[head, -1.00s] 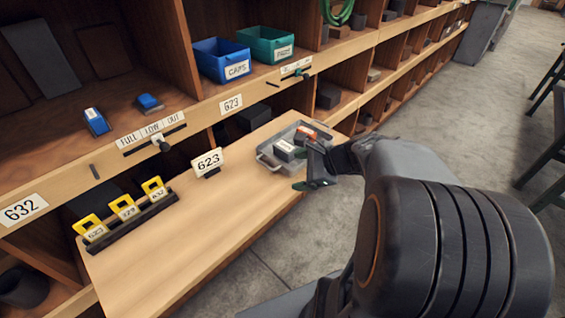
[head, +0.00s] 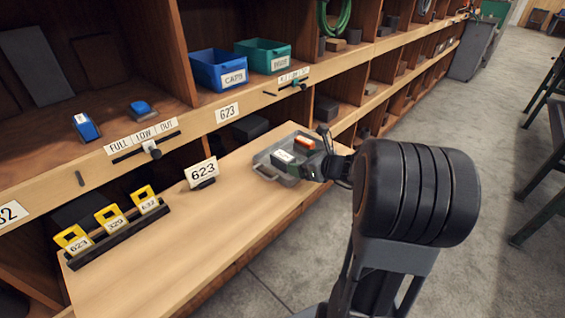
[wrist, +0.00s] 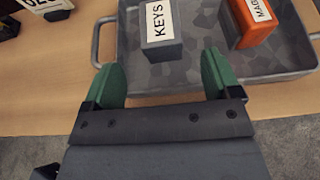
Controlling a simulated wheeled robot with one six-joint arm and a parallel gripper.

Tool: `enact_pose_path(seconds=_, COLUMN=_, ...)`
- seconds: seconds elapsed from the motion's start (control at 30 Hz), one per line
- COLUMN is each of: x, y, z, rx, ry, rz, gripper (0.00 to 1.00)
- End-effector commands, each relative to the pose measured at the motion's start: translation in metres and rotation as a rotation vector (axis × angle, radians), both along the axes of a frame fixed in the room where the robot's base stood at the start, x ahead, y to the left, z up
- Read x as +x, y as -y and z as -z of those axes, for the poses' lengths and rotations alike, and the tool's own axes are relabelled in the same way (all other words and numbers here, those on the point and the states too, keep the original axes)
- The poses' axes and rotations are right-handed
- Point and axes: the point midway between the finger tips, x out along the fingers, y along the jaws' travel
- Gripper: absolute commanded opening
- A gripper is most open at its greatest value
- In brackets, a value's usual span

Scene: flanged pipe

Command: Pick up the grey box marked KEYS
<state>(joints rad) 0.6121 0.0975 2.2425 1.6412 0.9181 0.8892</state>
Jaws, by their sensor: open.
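The grey box marked KEYS (wrist: 161,33) lies in a grey metal tray (wrist: 190,82), near the tray's left side in the wrist view. In the head view the grey box (head: 284,158) shows in the tray (head: 268,174) on the wooden board. My gripper (wrist: 164,75) is open and empty. Its two green fingers lie just short of the box in the wrist view, one on each side of its line. In the head view my gripper (head: 312,166) is at the tray's near right side and hides part of it.
An orange box (wrist: 252,20) lies beside the grey one in the tray. A 623 sign (head: 202,172) and a rack of yellow tags (head: 112,225) stand on the board (head: 180,245). Blue (head: 219,70) and green (head: 264,56) bins sit on the shelf above.

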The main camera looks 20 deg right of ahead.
Motion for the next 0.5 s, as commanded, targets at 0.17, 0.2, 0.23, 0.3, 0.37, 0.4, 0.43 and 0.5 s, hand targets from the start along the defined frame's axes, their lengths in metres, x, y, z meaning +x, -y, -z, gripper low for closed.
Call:
enact_pose_path(seconds=0.17, x=0.017, y=-0.008, z=0.009, rx=0.000, ry=-0.001, rz=-0.004, gripper=0.83)
enact_pose_path(seconds=0.2, x=0.022, y=-0.010, z=0.010, rx=-0.001, ry=0.000, rz=-0.004, gripper=0.83)
enact_pose_path(seconds=0.23, x=0.026, y=-0.011, z=0.012, rx=-0.001, ry=-0.001, rz=-0.004, gripper=0.83)
enact_pose_path(seconds=0.3, x=0.033, y=-0.014, z=0.015, rx=-0.001, ry=-0.001, rz=-0.004, gripper=0.83)
enact_pose_path(seconds=0.37, x=0.038, y=-0.016, z=0.017, rx=-0.001, ry=0.000, rz=-0.003, gripper=0.83)
enact_pose_path(seconds=0.4, x=0.040, y=-0.017, z=0.018, rx=-0.001, ry=0.000, rz=-0.003, gripper=0.83)
enact_pose_path(seconds=0.43, x=0.042, y=-0.018, z=0.019, rx=-0.001, ry=-0.001, rz=-0.001, gripper=0.83)
enact_pose_path(seconds=0.5, x=0.044, y=-0.019, z=0.019, rx=-0.001, ry=-0.001, rz=0.000, gripper=0.83)
